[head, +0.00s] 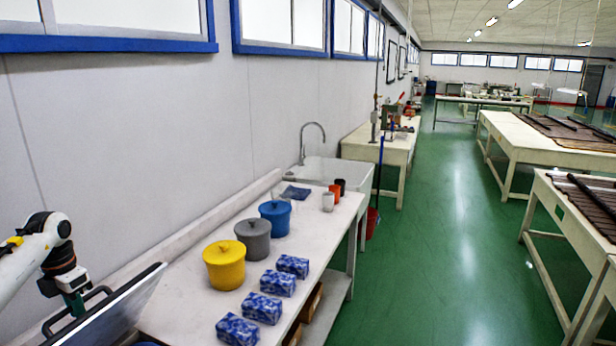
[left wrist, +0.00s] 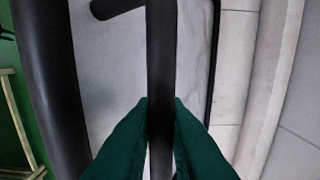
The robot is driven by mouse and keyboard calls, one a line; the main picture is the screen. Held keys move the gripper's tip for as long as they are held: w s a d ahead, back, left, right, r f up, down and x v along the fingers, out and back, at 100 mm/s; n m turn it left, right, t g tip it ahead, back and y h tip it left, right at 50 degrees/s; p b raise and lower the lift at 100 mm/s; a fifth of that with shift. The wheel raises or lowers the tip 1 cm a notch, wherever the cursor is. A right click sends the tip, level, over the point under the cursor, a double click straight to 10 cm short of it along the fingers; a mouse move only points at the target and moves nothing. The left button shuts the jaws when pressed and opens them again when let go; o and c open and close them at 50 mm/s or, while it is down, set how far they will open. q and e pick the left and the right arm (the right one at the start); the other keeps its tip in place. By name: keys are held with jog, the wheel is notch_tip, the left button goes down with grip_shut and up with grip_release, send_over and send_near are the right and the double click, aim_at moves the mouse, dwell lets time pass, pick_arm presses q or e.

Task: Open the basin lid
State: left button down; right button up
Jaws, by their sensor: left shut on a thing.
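My left gripper (head: 76,302) is at the lower left of the head view, with its fingers pointing down at the black handle (head: 98,292) of the basin lid (head: 125,305). The lid is a flat pale panel with a dark edge, and it looks tilted. In the left wrist view, the green fingers of my left gripper (left wrist: 160,103) are closed on either side of the black handle bar (left wrist: 160,50). Most of the basin is hidden or out of the picture. My right gripper is in neither view.
A pale table (head: 190,320) beside the lid bears yellow (head: 224,268), grey (head: 253,242) and blue (head: 275,220) lidded pots and several blue patterned blocks (head: 263,307). A white sink (head: 340,175) stands beyond.

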pick_arm(q)
jog(key=shift+w+a+r, duration=0.15)
jog(key=shift+a, duration=0.35)
jog(key=shift+w+a+r+p, duration=0.15)
jog(key=shift+w+a+r, duration=0.1)
jog(key=shift+a, duration=0.35)
jog(key=shift+w+a+r+p, duration=0.1)
jog(key=shift+w+a+r, duration=0.2)
jog(key=shift+a, duration=0.3)
jog(key=shift+w+a+r+p, duration=0.15)
jog(key=shift+w+a+r, duration=0.1)
jog(key=shift+a, duration=0.35)
jog(key=c, duration=0.6)
grip_release()
jog(key=shift+r, duration=0.1)
